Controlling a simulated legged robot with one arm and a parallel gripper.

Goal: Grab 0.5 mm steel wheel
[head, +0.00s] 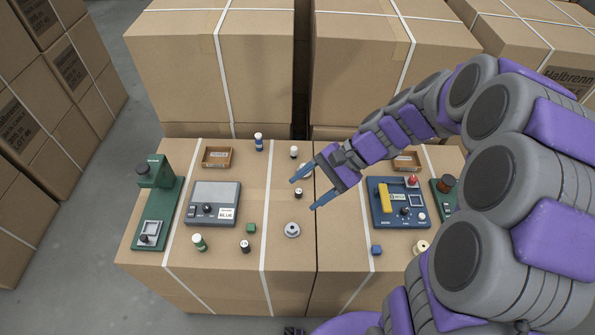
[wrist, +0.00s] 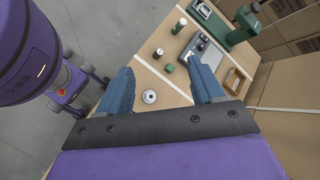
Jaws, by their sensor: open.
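A grey metal wheel (head: 292,230) lies flat on the cardboard box top, near the middle front. It also shows in the wrist view (wrist: 149,96), between and beyond the fingers. No size marking on it is readable. My gripper (head: 302,194) is open and empty, its two blue fingers spread above the box top. In the head view the wheel lies below and to the left of the fingertips, apart from them. A small dark-and-white spool (head: 298,193) shows between the fingers in the head view.
Near the wheel are a green cube (head: 251,228), a black spool (head: 245,246) and a green spool (head: 199,242). A grey device (head: 213,203) labelled BLUE is left; a blue panel (head: 388,218), blue cube (head: 376,249) and cream wheel (head: 421,247) are right. Tall boxes (head: 260,75) stand behind.

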